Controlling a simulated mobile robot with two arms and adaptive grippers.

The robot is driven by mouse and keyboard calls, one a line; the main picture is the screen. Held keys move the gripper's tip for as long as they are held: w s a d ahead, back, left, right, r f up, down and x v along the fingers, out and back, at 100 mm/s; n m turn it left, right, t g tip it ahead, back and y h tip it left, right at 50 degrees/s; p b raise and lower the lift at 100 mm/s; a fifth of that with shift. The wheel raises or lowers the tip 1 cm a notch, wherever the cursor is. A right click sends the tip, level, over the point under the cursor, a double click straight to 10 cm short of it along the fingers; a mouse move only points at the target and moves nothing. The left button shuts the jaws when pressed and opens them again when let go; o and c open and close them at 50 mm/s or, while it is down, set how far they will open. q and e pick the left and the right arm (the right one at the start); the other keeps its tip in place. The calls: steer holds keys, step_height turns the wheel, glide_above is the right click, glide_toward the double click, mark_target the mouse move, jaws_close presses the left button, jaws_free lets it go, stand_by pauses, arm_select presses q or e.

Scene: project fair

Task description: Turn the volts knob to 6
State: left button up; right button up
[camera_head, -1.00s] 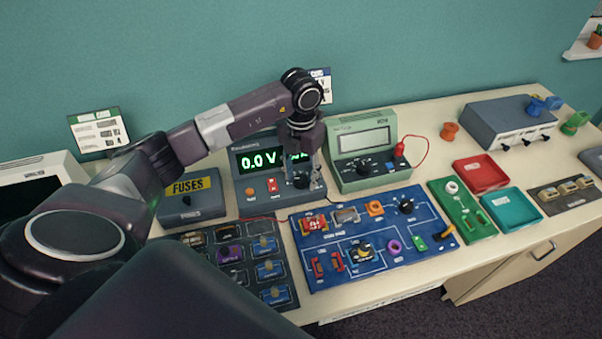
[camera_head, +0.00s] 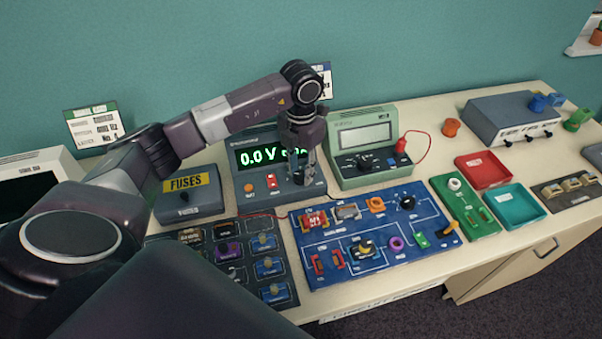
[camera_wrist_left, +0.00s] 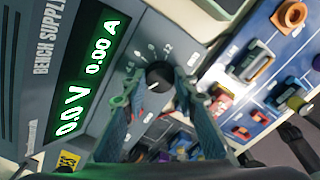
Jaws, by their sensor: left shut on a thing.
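The dark grey bench supply (camera_head: 244,178) stands against the wall. Its green display (camera_head: 258,156) reads 0.0 V, and the wrist view also shows 0.00 A (camera_wrist_left: 103,55). The black volts knob (camera_wrist_left: 159,75) is on the supply's front face, with printed scale marks around it and a white pointer mark. My left gripper (camera_head: 302,181) reaches down to this knob and is shut on it. In the wrist view its two fingers (camera_wrist_left: 158,86) lie on either side of the knob. In the head view the fingers mostly hide the knob. My right gripper is not in view.
A green meter (camera_head: 365,138) with a red lead stands close to the right of the supply. A fuses box (camera_head: 189,201) is at its left. A blue circuit board (camera_head: 345,275) lies in front. A red switch (camera_head: 271,181) sits on the supply left of my fingers.

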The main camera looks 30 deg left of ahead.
arm_select(q)
steer(key=m+b, duration=0.3)
steer(key=shift+f+m, duration=0.15)
steer(key=shift+m, duration=0.15)
steer(key=m+b, duration=0.3)
steer(key=m, duration=0.1)
steer(key=shift+m, duration=0.3)
steer(key=m+b, duration=0.2)
steer(key=m, duration=0.2)
steer(key=shift+b, duration=0.4)
steer(key=shift+r+m+b, duration=0.2)
steer(key=shift+m+b, duration=0.5)
steer(key=shift+m, duration=1)
steer(key=o, duration=1.2)
steer(key=shift+c, duration=0.2)
steer(key=shift+r, duration=0.1)
